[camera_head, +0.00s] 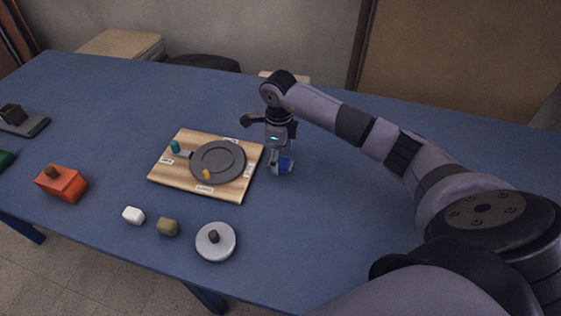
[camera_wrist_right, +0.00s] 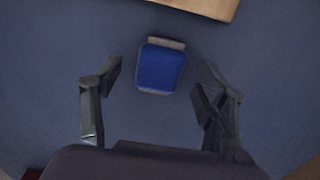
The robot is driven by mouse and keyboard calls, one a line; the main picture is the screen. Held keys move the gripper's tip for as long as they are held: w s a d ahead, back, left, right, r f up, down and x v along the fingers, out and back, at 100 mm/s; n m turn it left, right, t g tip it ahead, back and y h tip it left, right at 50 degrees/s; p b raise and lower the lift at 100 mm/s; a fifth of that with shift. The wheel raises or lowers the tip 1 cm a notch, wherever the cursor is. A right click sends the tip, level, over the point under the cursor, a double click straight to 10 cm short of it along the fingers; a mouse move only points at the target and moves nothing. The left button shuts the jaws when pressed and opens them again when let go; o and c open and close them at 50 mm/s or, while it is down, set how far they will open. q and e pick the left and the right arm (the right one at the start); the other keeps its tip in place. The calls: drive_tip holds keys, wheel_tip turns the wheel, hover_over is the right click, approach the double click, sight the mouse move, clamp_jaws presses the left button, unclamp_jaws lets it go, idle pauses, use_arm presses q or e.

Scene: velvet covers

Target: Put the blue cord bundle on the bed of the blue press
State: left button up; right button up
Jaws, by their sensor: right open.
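A small blue block-like item (camera_head: 286,165), which looks like the blue cord bundle, lies on the blue table just right of the wooden board. In the right wrist view it is a blue rounded block (camera_wrist_right: 161,68) with pale grey ends. My right gripper (camera_head: 277,165) points down over it and partly hides it. In the right wrist view my right gripper (camera_wrist_right: 162,80) is open, with one finger on each side of the blue item and a gap on both sides. No blue press can be made out. My left gripper is not in view.
A wooden board (camera_head: 225,191) holds a dark grey disc (camera_head: 218,160) and small coloured pieces. An orange block (camera_head: 62,184), a white piece (camera_head: 133,215), a brown piece (camera_head: 167,227) and a grey knobbed disc (camera_head: 216,242) stand nearer. A dark device (camera_head: 22,122) is far left.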

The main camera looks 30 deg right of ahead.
sight(279, 161)
drive_tip(key=shift+f, duration=0.8)
drive_tip(key=shift+c, duration=0.2)
drive_tip(key=c, duration=1.1)
drive_tip(key=shift+w+r, duration=0.1)
drive_tip(key=shift+r, duration=0.05)
wheel_tip(279, 161, up, 20)
drive_tip(key=s+a+f+n, duration=0.2)
drive_tip(key=s+a+n, duration=0.2)
drive_tip(key=n, duration=0.5)
drive_tip(key=s+a+f+n, duration=0.2)
drive_tip(key=s+a+n, duration=0.2)
drive_tip(key=n, duration=0.5)
drive_tip(key=s+a+f+n, duration=0.2)
drive_tip(key=s+a+n, duration=0.3)
drive_tip(key=n, duration=0.5)
drive_tip(key=shift+s+a+f, duration=0.1)
drive_tip(key=shift+s+f, duration=0.05)
drive_tip(key=shift+s, duration=0.5)
drive_tip(key=shift+s+f, duration=0.15)
drive_tip(key=shift+s, duration=0.45)
